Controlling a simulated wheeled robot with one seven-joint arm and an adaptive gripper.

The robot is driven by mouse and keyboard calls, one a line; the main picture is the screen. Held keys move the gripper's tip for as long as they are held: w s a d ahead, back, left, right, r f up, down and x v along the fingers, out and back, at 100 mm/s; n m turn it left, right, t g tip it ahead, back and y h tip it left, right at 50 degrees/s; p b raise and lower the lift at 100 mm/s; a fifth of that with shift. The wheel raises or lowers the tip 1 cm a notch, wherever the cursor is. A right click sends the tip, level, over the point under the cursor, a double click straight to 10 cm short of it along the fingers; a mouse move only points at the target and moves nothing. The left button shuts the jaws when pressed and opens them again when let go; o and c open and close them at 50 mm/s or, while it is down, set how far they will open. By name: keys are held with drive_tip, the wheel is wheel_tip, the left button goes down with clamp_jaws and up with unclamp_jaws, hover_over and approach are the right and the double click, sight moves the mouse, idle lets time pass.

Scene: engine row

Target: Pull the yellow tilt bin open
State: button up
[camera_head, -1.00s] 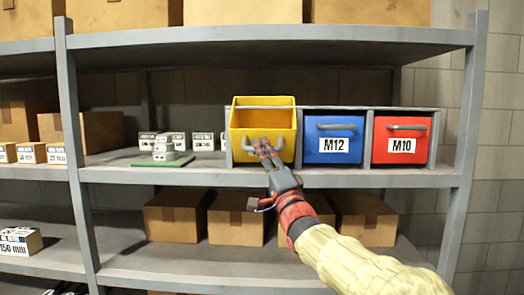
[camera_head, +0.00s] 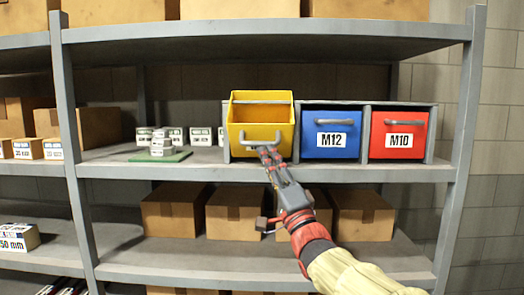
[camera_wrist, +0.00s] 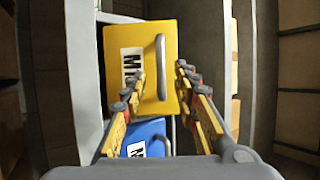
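The yellow tilt bin (camera_head: 262,112) is at the left end of a three-bin row on the middle shelf. It is tilted forward, its open top and inside showing. Its grey handle (camera_head: 260,138) is on the front face; the handle (camera_wrist: 160,67) also shows in the wrist view, beside a partly hidden label. My gripper (camera_head: 267,154) is at the lower front of the bin, just below the handle in the head view. In the wrist view my gripper (camera_wrist: 160,72) is open, its fingers apart on either side of the handle, which looks clear of them.
The blue M12 bin (camera_head: 331,138) and red M10 bin (camera_head: 398,136) sit closed to the right. A green mat (camera_head: 160,157) with small white boxes lies left of the bins. Cardboard boxes (camera_head: 236,212) stand on the shelf below. A shelf post (camera_head: 462,150) stands at right.

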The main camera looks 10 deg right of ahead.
drive_tip(key=shift+v, duration=2.7)
drive_tip(key=shift+w, duration=0.1)
